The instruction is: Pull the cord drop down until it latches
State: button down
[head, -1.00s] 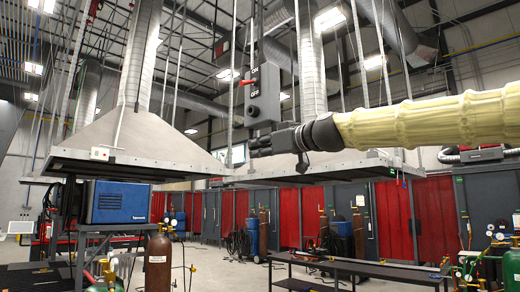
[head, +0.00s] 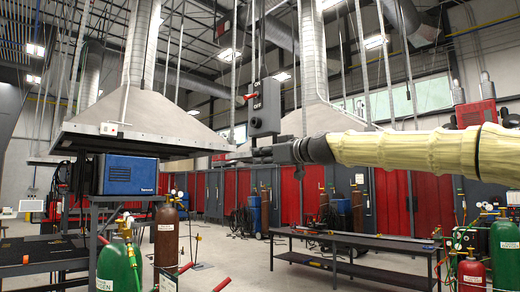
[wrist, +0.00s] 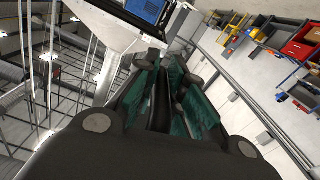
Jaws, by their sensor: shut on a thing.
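The cord drop is a dark grey hanging box (head: 266,118) with ON and OFF marks and a small red lever on its left side. It hangs upright from a dark line in the middle of the head view. My gripper (head: 245,153) reaches in from the right, level, just under the box's lower end. In the wrist view its green-padded fingers (wrist: 165,100) are close together with a dark strip between them. The gripper is shut on the cord drop; the exact contact is hard to make out.
A low black bench (head: 350,243) stands below my arm. A blue welding machine (head: 127,175) on a stand and gas cylinders (head: 165,248) are at the left; more cylinders (head: 503,255) stand at the right. Fume hoods (head: 150,125) hang behind. Open floor lies between.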

notch_tip(320, 180, down, 22)
jog(key=b, duration=1.3)
jog(key=c, duration=1.5)
grip_release()
jog(key=shift+w+a, duration=0.1)
jog(key=shift+w, duration=0.05)
jog(key=shift+o, duration=0.2)
jog(key=shift+a, duration=0.1)
jog(key=v, duration=1.2)
jog(key=shift+r, duration=0.1)
